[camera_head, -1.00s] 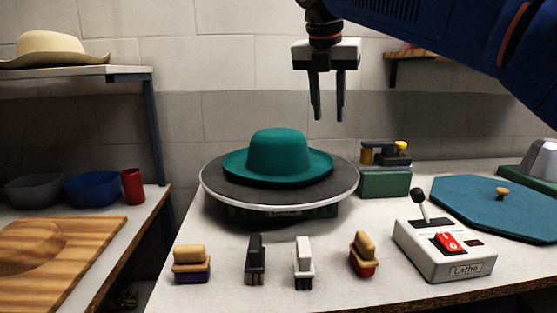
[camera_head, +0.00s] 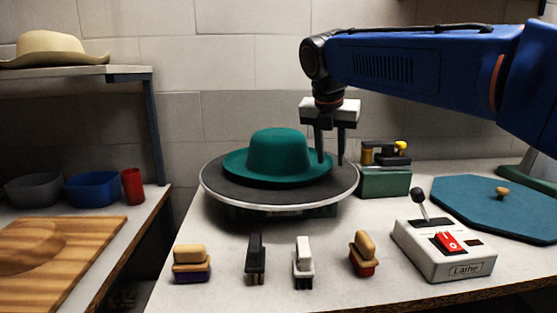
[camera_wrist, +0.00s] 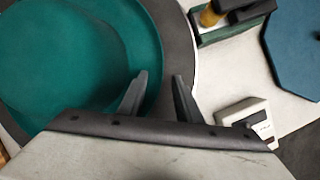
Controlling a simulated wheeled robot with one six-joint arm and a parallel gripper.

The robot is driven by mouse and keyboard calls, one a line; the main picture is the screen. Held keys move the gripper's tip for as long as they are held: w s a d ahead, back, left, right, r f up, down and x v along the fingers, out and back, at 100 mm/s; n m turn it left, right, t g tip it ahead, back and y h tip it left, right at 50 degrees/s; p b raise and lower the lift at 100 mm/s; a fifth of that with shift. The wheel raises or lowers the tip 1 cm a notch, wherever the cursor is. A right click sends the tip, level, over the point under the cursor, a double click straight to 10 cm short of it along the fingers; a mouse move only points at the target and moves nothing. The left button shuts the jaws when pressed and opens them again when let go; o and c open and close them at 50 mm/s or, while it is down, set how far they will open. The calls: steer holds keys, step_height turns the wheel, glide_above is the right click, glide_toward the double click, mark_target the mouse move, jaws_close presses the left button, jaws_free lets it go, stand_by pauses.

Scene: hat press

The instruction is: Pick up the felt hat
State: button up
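The teal felt hat (camera_head: 277,155) sits upright, brim down, on the round dark turntable (camera_head: 222,192) with a pale rim. It also fills the left of the wrist view (camera_wrist: 60,60). My gripper (camera_head: 331,160) points down at the right edge of the hat's brim, with its two fingers apart. In the wrist view, the left fingertip lies over the brim and the right fingertip over the turntable's edge (camera_wrist: 182,45). Nothing is held between the fingers. I cannot tell whether the fingers touch the brim.
Several brushes (camera_head: 256,258) stand along the bench front. A lathe control box (camera_head: 446,250) with a lever and red switch stands front right. A green block with tools (camera_head: 384,180) is right behind the turntable. A blue octagonal board (camera_head: 490,210) lies at right. A cream hat (camera_head: 50,48) rests on the left shelf.

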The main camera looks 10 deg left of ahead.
steer(key=shift+x, duration=1.15)
jaws_close()
step_height(320, 180, up, 10)
steer(key=c, duration=0.6)
jaws_free()
steer(key=shift+c, duration=0.2)
jaws_close()
